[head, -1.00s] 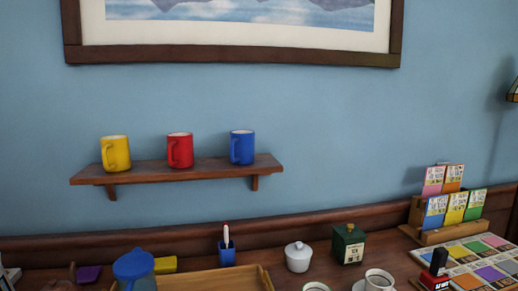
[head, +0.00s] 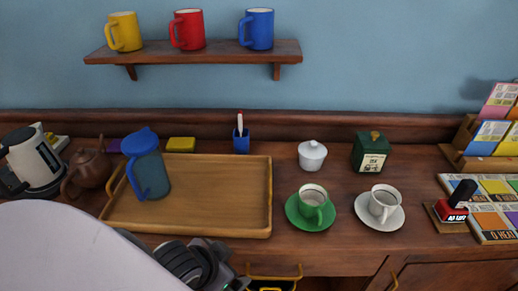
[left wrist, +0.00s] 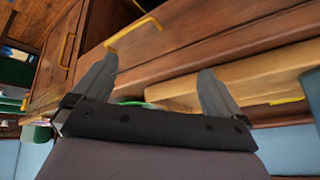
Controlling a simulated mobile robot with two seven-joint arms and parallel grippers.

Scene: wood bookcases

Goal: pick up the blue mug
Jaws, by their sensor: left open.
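The blue mug (head: 259,30) stands upright at the right end of a wall shelf (head: 190,53), its handle on the left. A red mug (head: 189,30) and a yellow mug (head: 124,32) stand left of it. My left gripper (left wrist: 158,68) is open and empty in the left wrist view, near a wooden drawer front. In the head view my left arm is at the bottom left, well below the shelf and mugs; its fingers are hidden there. The blue mug is not seen in the left wrist view. My right gripper is not in view.
The counter below holds a wooden tray (head: 190,228) with a blue-lidded pitcher (head: 149,170), a green cup (head: 313,200) on a green saucer, a white cup (head: 383,199), a sugar bowl (head: 312,156) and a green tin (head: 371,152). The air before the shelf is clear.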

